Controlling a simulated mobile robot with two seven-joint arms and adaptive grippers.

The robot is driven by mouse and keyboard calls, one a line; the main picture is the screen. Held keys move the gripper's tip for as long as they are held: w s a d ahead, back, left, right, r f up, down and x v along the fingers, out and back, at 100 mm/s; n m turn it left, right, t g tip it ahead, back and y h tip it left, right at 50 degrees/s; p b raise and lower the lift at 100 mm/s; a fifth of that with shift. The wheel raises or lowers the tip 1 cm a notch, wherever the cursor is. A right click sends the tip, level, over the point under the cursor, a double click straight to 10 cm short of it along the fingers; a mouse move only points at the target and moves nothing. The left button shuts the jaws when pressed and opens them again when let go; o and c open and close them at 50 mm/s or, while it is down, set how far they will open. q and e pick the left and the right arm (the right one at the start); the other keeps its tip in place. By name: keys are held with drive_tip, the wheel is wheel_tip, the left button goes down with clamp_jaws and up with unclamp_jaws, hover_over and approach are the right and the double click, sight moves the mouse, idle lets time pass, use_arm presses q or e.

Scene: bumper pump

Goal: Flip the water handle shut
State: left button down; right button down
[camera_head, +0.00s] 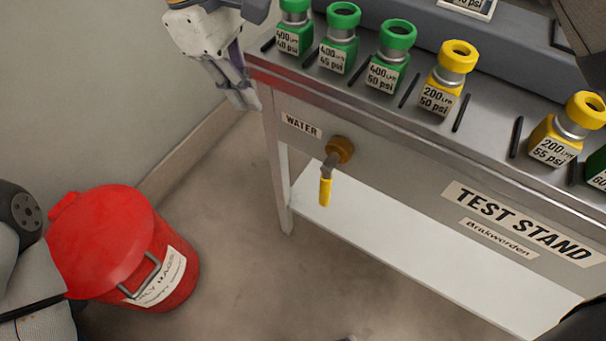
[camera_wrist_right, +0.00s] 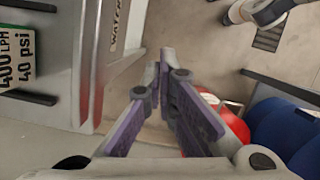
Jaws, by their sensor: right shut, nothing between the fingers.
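The water handle (camera_head: 325,192) is a yellow lever on a brass-coloured tap (camera_head: 340,150) on the front of the test stand, in the head view. It hangs straight down. The WATER label (camera_head: 301,125) is up and left of the tap. My right gripper (camera_head: 246,100) is at the stand's left front corner, up and left of the handle and apart from it. Its fingers point down, shut and empty; they also show in the right wrist view (camera_wrist_right: 158,82). In that view the WATER label (camera_wrist_right: 119,22) shows, but the handle does not. My left gripper is not in view.
Several green and yellow bumper pumps (camera_head: 387,60) stand in a row on the bench top (camera_head: 480,135). A red lidded bin (camera_head: 105,240) stands on the floor at the left. A white lower shelf (camera_head: 400,250) lies under the tap. Floor between bin and stand is clear.

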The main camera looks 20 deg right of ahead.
sight(325, 190)
drive_tip(key=s+d+x, duration=0.1)
drive_tip(key=x, duration=0.9)
drive_tip(key=s+d+r+x, duration=0.1)
drive_tip(key=x, duration=0.9)
drive_tip(key=shift+s+d+f, duration=0.15)
drive_tip(key=shift+s+d, duration=0.2)
drive_tip(key=shift+d, duration=0.05)
